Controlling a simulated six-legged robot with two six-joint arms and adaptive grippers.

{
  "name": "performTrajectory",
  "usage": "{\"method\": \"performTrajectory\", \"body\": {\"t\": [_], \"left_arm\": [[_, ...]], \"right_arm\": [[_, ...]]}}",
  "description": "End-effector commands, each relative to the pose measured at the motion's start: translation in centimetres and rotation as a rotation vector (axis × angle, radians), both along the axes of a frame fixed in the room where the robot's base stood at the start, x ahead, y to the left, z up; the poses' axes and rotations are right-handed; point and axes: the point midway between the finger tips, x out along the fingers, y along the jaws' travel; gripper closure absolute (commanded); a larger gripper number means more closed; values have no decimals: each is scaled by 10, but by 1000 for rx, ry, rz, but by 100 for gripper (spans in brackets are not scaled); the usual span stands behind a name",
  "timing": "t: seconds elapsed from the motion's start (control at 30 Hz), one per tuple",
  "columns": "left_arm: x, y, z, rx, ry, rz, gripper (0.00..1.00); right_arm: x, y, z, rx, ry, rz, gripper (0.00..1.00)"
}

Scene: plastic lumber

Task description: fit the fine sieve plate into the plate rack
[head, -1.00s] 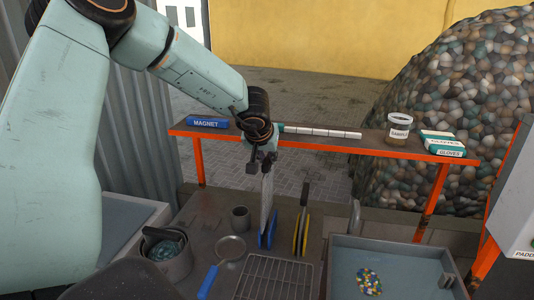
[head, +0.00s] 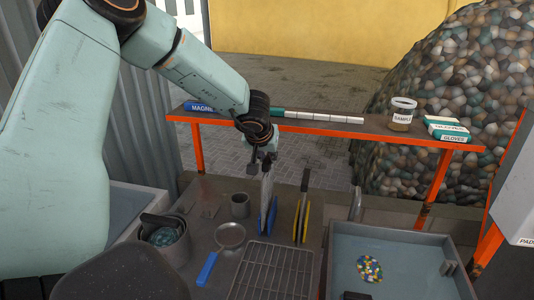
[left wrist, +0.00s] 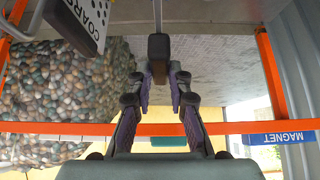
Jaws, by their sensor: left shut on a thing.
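My left gripper (head: 263,165) is shut on the dark handle (left wrist: 158,48) of the fine sieve plate (head: 266,187). The plate hangs upright below the fingers, almost edge-on. In the left wrist view its thin edge shows beyond the handle. The plate's lower part is at the blue guides (head: 263,218) of the plate rack; I cannot tell whether it is fully seated. Beside it on the right, a dark-handled plate (head: 306,182) stands between the rack's yellow guides (head: 297,222). The left wrist view shows a plate lettered COARS (left wrist: 88,22). My right gripper is not in view.
A pot (head: 164,238), a cup (head: 240,205), a blue-handled strainer (head: 230,236) and a wire grid (head: 270,272) surround the rack. A grey tray (head: 400,240) with coloured bits is at right. An orange-framed shelf (head: 330,130) runs behind.

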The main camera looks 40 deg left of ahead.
Motion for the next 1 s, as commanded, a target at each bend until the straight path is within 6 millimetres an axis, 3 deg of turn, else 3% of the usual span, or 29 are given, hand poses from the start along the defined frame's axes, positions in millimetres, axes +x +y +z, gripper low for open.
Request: {"method": "performTrajectory", "body": {"t": [1.0], "left_arm": [[0,0,-42,2,-1,-2,100]], "right_arm": [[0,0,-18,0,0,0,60]]}}
